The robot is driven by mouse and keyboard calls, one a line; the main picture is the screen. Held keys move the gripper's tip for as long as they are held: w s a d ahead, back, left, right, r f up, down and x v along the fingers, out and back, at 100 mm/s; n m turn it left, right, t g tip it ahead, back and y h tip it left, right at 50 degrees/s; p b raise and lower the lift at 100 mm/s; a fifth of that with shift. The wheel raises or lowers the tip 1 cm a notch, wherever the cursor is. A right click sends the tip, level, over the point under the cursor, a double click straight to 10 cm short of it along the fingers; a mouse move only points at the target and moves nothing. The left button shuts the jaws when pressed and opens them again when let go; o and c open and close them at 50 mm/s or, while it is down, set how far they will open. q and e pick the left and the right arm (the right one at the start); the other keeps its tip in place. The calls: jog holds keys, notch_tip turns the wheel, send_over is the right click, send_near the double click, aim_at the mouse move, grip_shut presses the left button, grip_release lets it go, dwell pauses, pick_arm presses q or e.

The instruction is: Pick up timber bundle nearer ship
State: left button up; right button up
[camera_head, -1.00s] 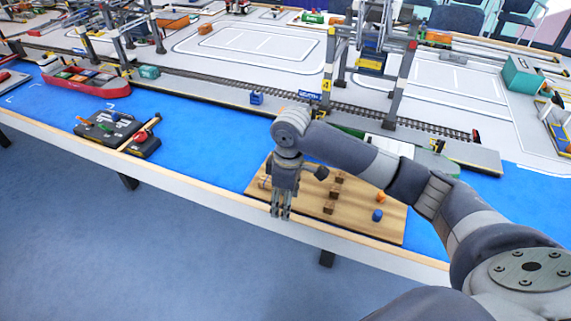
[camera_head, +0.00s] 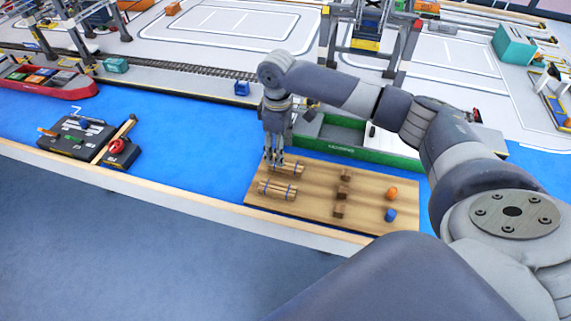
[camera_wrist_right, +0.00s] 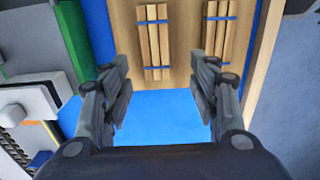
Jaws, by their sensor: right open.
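Two timber bundles of light sticks with blue bands lie on a wooden board (camera_head: 315,205). The bundle nearer the green ship (camera_head: 345,140) is the upper one (camera_head: 290,169); the other bundle (camera_head: 277,190) lies nearer the table edge. My right gripper (camera_head: 274,163) is open and points down at the left end of the nearer bundle, partly covering it. In the wrist view the open jaws (camera_wrist_right: 160,82) have blue surface between them; the nearer bundle (camera_wrist_right: 155,45) lies just beyond the fingertips, and the other bundle (camera_wrist_right: 216,35) is to its right. My left gripper is not in view.
On the board, several dark brown blocks (camera_head: 342,190), an orange piece (camera_head: 391,193) and a blue piece (camera_head: 390,214) stand to the right. The green ship's side (camera_wrist_right: 80,35) is close to the board. A control box (camera_head: 80,140) sits at left; blue surface between is clear.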

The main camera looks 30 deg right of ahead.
aim_at(286, 166)
jog(key=shift+f, duration=0.35)
jog(key=f, duration=0.5)
jog(key=shift+w+d+p, duration=0.2)
jog(key=shift+p, duration=0.15)
jog(key=shift+c, duration=0.8)
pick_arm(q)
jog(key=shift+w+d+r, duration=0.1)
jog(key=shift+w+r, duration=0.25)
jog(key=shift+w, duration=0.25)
pick_arm(e)
jog(key=c, duration=1)
